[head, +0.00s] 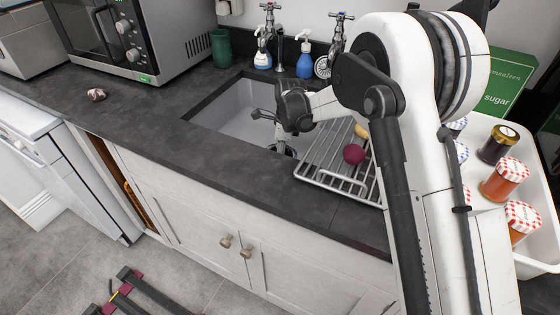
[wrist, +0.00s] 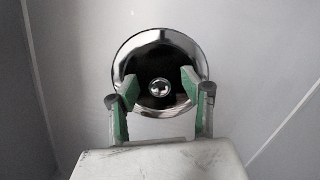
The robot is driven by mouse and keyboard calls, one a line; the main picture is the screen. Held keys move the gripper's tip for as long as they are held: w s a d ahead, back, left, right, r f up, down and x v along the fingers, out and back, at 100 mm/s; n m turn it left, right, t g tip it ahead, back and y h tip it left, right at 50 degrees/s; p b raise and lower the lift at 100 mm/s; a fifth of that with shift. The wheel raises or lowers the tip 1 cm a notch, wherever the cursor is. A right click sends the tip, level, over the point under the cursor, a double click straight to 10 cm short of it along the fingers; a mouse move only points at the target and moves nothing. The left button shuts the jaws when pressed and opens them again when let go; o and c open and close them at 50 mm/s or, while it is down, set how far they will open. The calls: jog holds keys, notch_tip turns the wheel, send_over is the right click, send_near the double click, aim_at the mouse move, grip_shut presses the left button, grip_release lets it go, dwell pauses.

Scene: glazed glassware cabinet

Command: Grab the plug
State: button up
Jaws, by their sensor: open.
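The plug (wrist: 160,50) shows in the wrist view as a round, shiny chrome disc with a dark, mirror-like middle and a small central knob (wrist: 160,88). It lies on the floor of the grey sink (head: 228,113). My gripper (wrist: 159,84) is open over it, with green-padded fingers on either side of the knob. No contact with the knob is visible. In the head view my gripper (head: 281,128) points down into the sink, and only a bit of shiny metal (head: 285,149) shows below it. My arm and the sink rim hide part of this area.
A wire rack (head: 322,170) with a dark red round item (head: 354,154) stands right of the sink. Taps (head: 267,25) and a blue soap bottle (head: 304,60) stand behind. A white tray (head: 545,215) of jars is at right. The left counter is mostly clear.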

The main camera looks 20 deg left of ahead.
grip_shut()
jog(key=shift+r, duration=0.15)
